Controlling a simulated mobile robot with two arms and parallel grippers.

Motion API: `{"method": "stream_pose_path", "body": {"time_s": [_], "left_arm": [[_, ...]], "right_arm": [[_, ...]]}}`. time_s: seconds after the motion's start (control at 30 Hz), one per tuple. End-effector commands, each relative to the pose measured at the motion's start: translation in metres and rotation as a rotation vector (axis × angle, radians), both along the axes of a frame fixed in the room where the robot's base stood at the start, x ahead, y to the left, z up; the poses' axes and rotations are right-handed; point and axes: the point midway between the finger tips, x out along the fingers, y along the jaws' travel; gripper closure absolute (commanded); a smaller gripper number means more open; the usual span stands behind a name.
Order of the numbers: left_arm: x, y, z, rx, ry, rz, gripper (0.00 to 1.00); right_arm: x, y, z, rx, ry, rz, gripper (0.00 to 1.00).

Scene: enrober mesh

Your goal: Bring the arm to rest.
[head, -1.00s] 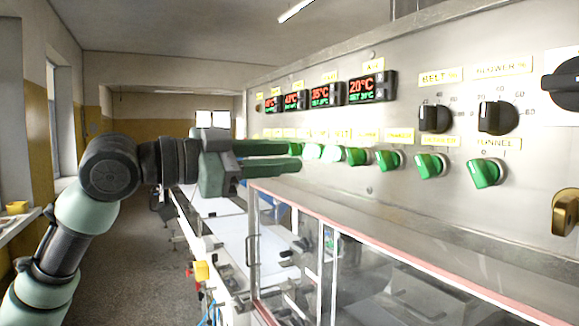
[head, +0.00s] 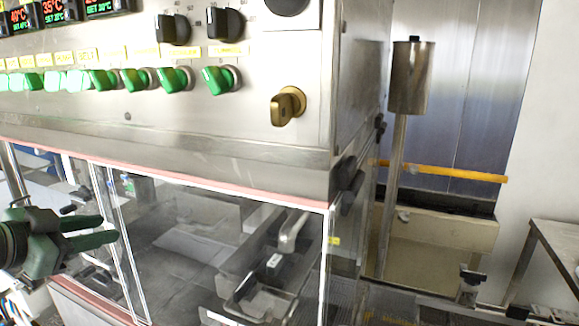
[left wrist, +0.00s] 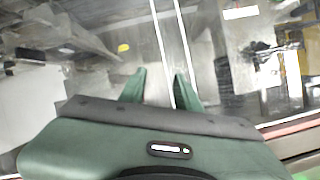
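My left gripper (head: 108,229) is at the lower left of the head view, in front of the glass guard and below the control panel. Its two green fingers are apart with nothing between them. The left wrist view also shows the fingers (left wrist: 160,84) apart and empty, with the glass guard (left wrist: 203,60) and its pale upright frame bars beyond. I cannot tell how far the fingertips are from the glass. Most of the left arm is outside the head view. My right gripper is not in view.
The steel panel (head: 228,118) carries a row of green knobs (head: 217,79), black dials (head: 224,23) and a brass key-like handle (head: 288,106). The red-edged glass guard (head: 185,230) stands below. A steel post with a cylinder (head: 409,78) and a table (head: 560,240) are at the right.

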Motion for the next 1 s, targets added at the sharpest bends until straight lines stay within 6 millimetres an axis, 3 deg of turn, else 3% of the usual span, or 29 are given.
{"method": "stream_pose_path", "body": {"time_s": [0.03,0.17,0.27,0.4,0.5,0.7,1.0], "left_arm": [[0.0,-0.008,-0.037,-0.007,0.057,0.007,0.67],[-0.008,-0.023,-0.119,-0.005,0.186,0.043,0.67],[-0.026,-0.038,-0.184,-0.008,0.292,0.076,0.67],[-0.072,-0.067,-0.274,-0.014,0.458,0.139,0.67],[-0.112,-0.086,-0.322,-0.019,0.562,0.193,0.67],[-0.181,-0.112,-0.375,-0.028,0.718,0.296,0.67],[-0.274,-0.141,-0.408,-0.047,0.913,0.458,0.67]], "right_arm": [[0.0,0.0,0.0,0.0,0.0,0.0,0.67],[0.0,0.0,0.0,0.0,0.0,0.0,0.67],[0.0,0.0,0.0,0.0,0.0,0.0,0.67],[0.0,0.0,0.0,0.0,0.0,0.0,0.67],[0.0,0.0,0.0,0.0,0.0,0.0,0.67],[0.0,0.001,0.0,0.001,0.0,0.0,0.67],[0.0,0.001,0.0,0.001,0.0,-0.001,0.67]]}}
